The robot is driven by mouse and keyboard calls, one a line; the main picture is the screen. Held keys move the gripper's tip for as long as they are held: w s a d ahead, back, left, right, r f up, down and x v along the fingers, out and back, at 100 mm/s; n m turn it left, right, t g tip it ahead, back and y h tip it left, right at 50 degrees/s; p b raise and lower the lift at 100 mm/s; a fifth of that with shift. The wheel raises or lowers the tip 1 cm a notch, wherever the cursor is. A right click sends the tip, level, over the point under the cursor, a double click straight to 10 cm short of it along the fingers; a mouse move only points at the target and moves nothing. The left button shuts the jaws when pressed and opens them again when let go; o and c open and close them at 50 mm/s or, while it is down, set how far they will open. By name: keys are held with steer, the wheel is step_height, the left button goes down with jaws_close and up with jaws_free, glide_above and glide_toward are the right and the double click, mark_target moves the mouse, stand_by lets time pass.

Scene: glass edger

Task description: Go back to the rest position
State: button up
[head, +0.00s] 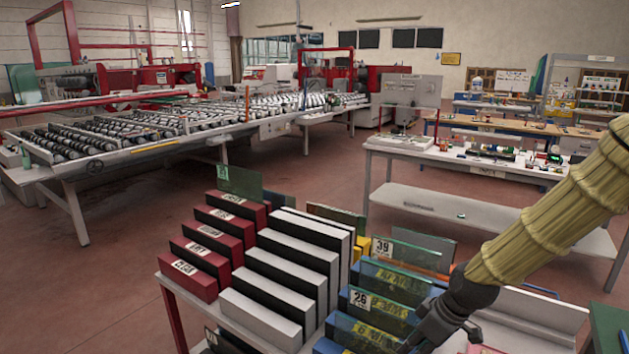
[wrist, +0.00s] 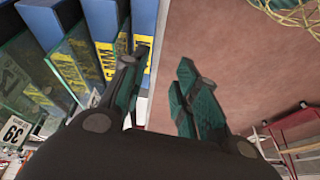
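My gripper (wrist: 160,85) shows in the wrist view with its two green-padded fingers spread apart and nothing between them. Its left finger is close to, or overlapping in view, the blue slots with yellow labels (wrist: 104,58). Its right finger hangs over the bare red floor. In the head view my arm, in a yellowish sleeve, comes in from the right and reaches down to the rack (head: 243,318). The fingertips are hidden or cut off there at the lower edge. I cannot tell whether the gripper touches the rack.
The rack holds red, white and blue slot blocks with glass panes (head: 417,258). A white worktable (head: 468,158) with small items stands behind it at right. A long roller conveyor (head: 180,122) stands at left. Red floor (head: 130,270) lies open between the conveyor and the rack.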

steer(key=s+a+f+m+g+h, duration=0.1)
steer(key=s+f+m, duration=0.2)
steer(key=s+f, duration=0.6)
steer(key=s+f+m, duration=0.3)
steer(key=s+f, duration=0.1)
steer(key=f, duration=0.9)
steer(key=s+f+m+h, duration=0.1)
steer(key=s+f+m, duration=0.1)
steer(key=s+f, duration=0.3)
steer(key=s+d+f+m+g+h, duration=0.1)
steer(key=s+f, duration=0.4)
steer(key=s, duration=0.8)
steer(key=shift+s+d+f+m, duration=0.15)
steer(key=shift+f+m, duration=0.25)
steer(key=shift+m, duration=0.1)
